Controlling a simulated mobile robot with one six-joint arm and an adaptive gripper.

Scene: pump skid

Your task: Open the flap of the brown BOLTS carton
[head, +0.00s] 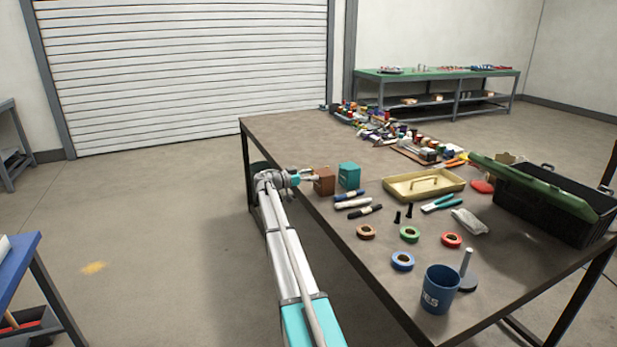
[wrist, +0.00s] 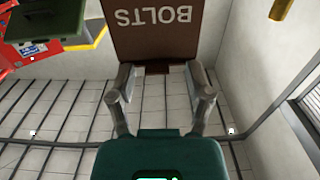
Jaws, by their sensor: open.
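The brown BOLTS carton (head: 324,182) stands on the table near its left edge. In the wrist view the carton (wrist: 158,35) is at the top, with its lettering upside down. A small dark brown tab (wrist: 157,68) sticks out from the carton's near edge, between my fingertips. My gripper (wrist: 161,78) is open, one finger on each side of the tab, and I see no grip on it. In the head view my gripper (head: 306,177) is just left of the carton. Whether the fingertips touch the carton I cannot tell.
A teal carton (head: 349,176) stands close to the brown one's right. Markers (head: 353,198), a beige tray (head: 425,184), tape rolls, a blue cup (head: 440,290) and a black toolbox (head: 548,210) lie farther along the table.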

